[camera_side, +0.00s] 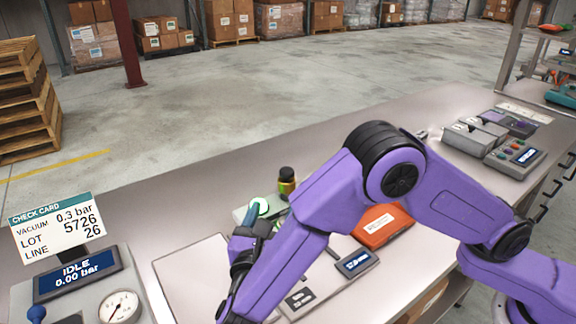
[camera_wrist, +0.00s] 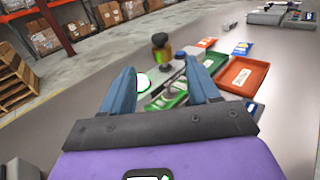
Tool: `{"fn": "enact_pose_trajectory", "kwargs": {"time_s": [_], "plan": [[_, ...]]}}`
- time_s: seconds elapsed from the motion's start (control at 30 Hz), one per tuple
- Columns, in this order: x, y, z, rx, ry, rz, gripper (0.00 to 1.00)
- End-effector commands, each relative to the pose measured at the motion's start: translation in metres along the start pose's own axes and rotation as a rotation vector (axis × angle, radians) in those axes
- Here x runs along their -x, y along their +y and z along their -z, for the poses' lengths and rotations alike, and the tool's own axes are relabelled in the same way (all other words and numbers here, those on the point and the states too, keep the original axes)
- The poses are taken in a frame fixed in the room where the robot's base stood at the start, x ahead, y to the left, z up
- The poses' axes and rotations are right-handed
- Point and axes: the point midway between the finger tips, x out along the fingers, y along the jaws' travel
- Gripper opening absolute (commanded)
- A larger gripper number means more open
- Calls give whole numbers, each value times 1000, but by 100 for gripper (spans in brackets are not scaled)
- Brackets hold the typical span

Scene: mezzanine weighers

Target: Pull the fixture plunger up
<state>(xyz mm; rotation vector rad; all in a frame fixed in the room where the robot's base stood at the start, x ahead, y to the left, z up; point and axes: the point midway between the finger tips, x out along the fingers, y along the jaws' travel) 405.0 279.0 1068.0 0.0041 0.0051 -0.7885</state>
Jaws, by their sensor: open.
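My gripper (camera_side: 258,222) is in the left middle of the side view, above the bench, with its fingers partly hidden by my arm. In the wrist view its two blue fingers (camera_wrist: 160,72) are spread apart with nothing held between them. A blue knob (camera_side: 37,313) stands on a grey fixture at the lower left of the side view; it may be the plunger, but I cannot tell for certain. The fixture's display (camera_side: 78,275) reads IDLE 0.00 bar, and a round gauge (camera_side: 119,306) sits beside it. The gripper is right of this fixture, apart from it. The knob is not visible in the wrist view.
A check card (camera_side: 56,228) stands behind the display. A dark-capped bottle (camera_side: 287,182) stands beyond my gripper, near a white, green-rimmed disc (camera_wrist: 142,83). An orange-red tray (camera_side: 383,226) lies to the right. A pale flat panel (camera_side: 205,285) lies between fixture and gripper.

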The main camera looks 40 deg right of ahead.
Motion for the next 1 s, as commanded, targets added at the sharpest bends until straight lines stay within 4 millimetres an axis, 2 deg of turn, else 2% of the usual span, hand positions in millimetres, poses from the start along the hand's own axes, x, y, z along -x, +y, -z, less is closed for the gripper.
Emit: {"fn": "enact_pose_trajectory", "kwargs": {"time_s": [0.13,0.27,0.8,1.0], "plan": [[-8,2,0,3,-10,-2,60],[-27,1,0,3,-9,-1,60],[-128,1,-1,2,-6,1,60],[-157,1,-1,2,-6,-1,60]]}}
